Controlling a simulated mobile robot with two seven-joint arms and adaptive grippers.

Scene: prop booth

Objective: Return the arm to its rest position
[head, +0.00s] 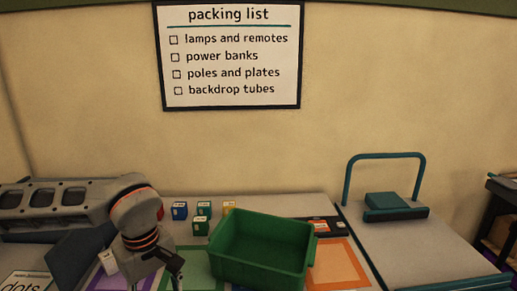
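My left arm stands over the left part of the table in the head view. Its gripper (171,265) points down at the near side, left of the green crate (262,284). The fingers are small and dark, and I cannot tell whether they are open or shut. I see nothing clearly held in them. My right gripper is not in view.
Small blue, green and yellow boxes (200,227) stand behind the crate. A white box (108,262) is left of my gripper. Coloured outlines (345,265) mark the table.

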